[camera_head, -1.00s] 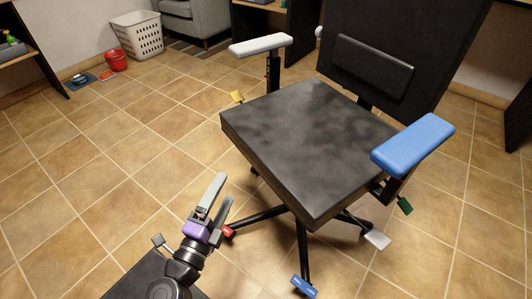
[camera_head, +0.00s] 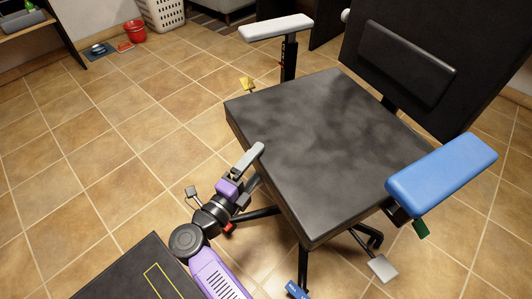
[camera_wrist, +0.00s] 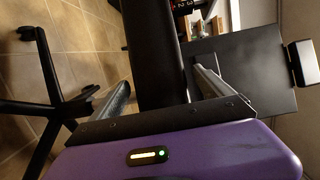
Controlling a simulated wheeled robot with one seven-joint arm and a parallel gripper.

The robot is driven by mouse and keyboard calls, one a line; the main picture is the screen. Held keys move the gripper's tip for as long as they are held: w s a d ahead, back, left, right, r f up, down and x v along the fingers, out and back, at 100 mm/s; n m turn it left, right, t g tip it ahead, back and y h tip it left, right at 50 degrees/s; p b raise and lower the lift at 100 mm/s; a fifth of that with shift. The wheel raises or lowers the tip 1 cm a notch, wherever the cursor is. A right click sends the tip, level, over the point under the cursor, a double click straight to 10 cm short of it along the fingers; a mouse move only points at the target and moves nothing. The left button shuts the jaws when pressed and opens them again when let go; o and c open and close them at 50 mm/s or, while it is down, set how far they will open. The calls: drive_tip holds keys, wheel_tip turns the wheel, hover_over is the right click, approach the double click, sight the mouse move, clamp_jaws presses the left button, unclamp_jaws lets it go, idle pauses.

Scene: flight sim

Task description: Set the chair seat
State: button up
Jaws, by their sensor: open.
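The office chair's black square seat (camera_head: 335,150) fills the middle of the head view. Its backrest (camera_head: 420,60), white armrest (camera_head: 275,27) and blue armrest (camera_head: 440,172) stand around it. My gripper (camera_head: 254,172) is open at the seat's left side edge, just below the top surface. In the wrist view a dark slab, seemingly the seat's edge (camera_wrist: 155,55), lies between my two fingers (camera_wrist: 165,90). Whether either finger touches it I cannot tell. Coloured tabs show under the seat: yellow (camera_head: 247,84), green (camera_head: 420,229), grey (camera_head: 382,268) and blue (camera_head: 297,290).
The chair's black legs (camera_head: 262,213) spread on the tiled floor below my gripper. The floor (camera_head: 120,150) to the left is clear. A red bucket (camera_head: 134,31), a white basket (camera_head: 162,12) and a shelf (camera_head: 25,22) stand at the back left.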

sight(277, 171)
drive_tip(key=shift+b+x, duration=0.6)
drive_tip(key=shift+x, duration=1.65)
clamp_jaws()
drive_tip(key=p, duration=0.1)
drive_tip(key=s+y+p, duration=0.1)
drive_tip(key=p, duration=0.1)
drive_tip(key=shift+s+d+r+n+t, duration=0.15)
drive_tip(key=shift+d+r+n+t, duration=0.15)
drive_tip(key=shift+n, duration=0.1)
drive_tip(key=s+y+p, duration=0.1)
drive_tip(key=p, duration=0.1)
drive_tip(key=shift+d+n+p, duration=0.3)
drive_tip(key=shift+d+n, duration=0.05)
drive_tip(key=shift+n, duration=0.05)
drive_tip(key=s+y+p, duration=0.1)
drive_tip(key=d+n+t+y+p, duration=0.1)
drive_tip(key=p, duration=0.1)
drive_tip(key=shift+s+d, duration=0.2)
drive_tip(key=shift+s, duration=0.2)
drive_tip(key=shift+s+d+f+n+y+p, duration=0.15)
drive_tip(key=shift+s+d+n+y+p, duration=0.15)
drive_tip(key=shift+y, duration=0.2)
drive_tip(key=shift+s+d+f+n+y+p, duration=0.1)
drive_tip(key=shift+s+f+n+y+p, duration=0.15)
drive_tip(key=shift+n+y, duration=0.2)
drive_tip(key=shift+r, duration=0.1)
